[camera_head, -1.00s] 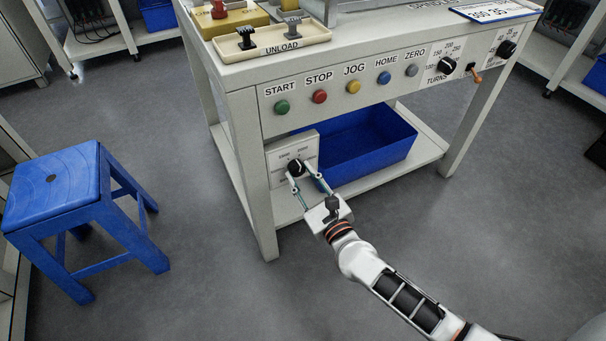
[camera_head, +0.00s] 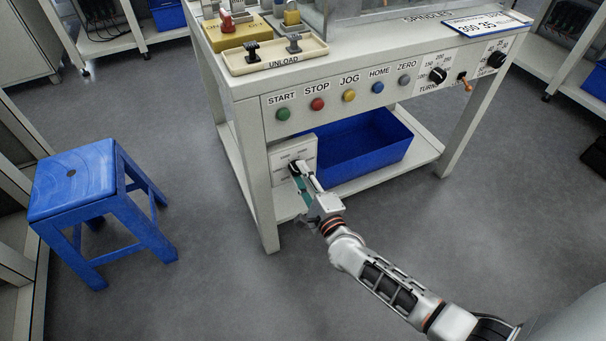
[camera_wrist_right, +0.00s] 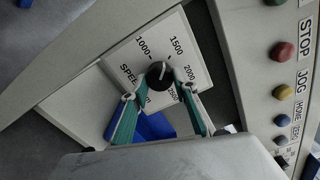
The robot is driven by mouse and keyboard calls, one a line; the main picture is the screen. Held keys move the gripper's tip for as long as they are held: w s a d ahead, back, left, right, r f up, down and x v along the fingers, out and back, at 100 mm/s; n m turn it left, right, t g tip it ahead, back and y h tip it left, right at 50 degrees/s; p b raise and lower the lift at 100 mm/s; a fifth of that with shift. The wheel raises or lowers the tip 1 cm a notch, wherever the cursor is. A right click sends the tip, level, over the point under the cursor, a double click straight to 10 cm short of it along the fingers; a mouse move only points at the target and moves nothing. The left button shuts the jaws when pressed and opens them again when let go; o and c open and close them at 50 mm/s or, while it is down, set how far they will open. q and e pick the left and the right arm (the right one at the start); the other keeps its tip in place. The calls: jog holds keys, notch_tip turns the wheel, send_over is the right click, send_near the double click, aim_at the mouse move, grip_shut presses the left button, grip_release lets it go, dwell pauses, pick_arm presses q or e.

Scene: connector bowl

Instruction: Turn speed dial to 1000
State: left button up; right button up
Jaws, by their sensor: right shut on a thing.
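The speed dial is a black round knob on a white panel (camera_head: 283,156) low on the machine's front left leg. In the right wrist view the knob (camera_wrist_right: 158,76) has a white pointer line aimed at the gap between the 1000 and 1500 labels. The 2000 and 2500 labels lie to its right and below. My right gripper (camera_head: 300,170) is at the panel, shut on the speed dial, with its fingers at the knob's sides. In the head view the fingers and knob overlap, and the pointer is hidden. My left gripper is out of view.
A row of colored buttons, including the green START button (camera_head: 283,114), runs above the panel. A blue bin (camera_head: 360,150) sits on the shelf beside it. A blue stool (camera_head: 75,180) stands on the floor to the left. The floor between is clear.

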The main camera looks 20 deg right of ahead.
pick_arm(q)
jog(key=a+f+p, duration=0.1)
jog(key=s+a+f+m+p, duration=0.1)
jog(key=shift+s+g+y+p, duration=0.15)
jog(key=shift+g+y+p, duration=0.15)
pick_arm(e)
jog(key=n, duration=0.9)
jog(key=shift+r+n, duration=0.1)
jog(key=shift+n, duration=0.2)
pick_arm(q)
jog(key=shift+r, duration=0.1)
pick_arm(e)
jog(key=o, duration=1.1)
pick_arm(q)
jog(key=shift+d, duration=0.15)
